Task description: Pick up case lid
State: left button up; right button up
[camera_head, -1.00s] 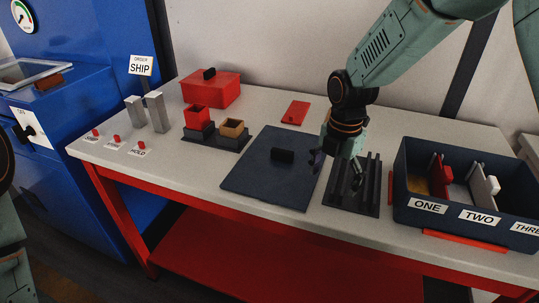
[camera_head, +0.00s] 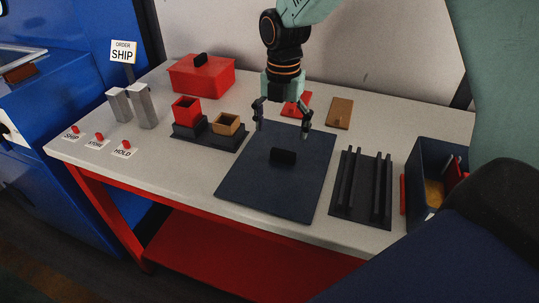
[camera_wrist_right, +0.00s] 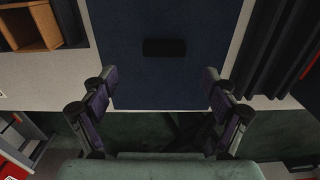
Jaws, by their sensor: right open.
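The case lid appears to be the flat dark blue panel (camera_head: 262,190) with a black block handle (camera_head: 283,156), lying on the table in the middle. The handle is apart from both fingers. My left gripper is not in view.
A black ribbed rack (camera_head: 362,215) stands right of the lid. A dark blue bin (camera_head: 424,170) at the right is partly hidden by my arm. Left are red (camera_head: 187,110) and tan (camera_head: 228,124) cups on a black base. A red box (camera_head: 217,80) and small red and tan plates stand behind.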

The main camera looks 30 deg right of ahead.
aim_at(283, 152)
jog(key=shift+w+d, duration=0.1)
jog(key=shift+w, duration=0.05)
jog(key=shift+d+f, duration=0.15)
jog(key=shift+f, duration=0.15)
jog(key=shift+s+d+f, duration=0.15)
jog(key=shift+s+f, duration=0.25)
jog(key=shift+f, duration=0.4)
jog(key=shift+a+f, duration=0.2)
jog(key=shift+f, duration=0.45)
jog(key=f, duration=0.2)
jog(key=f+b, duration=0.1)
jog(key=f, duration=0.1)
jog(key=shift+d+f, duration=0.1)
jog(key=shift+d, duration=0.15)
jog(key=shift+a, duration=0.2)
jog(key=shift+c, duration=1.1)
jog(key=shift+d, duration=0.15)
jog(key=c, duration=1.2)
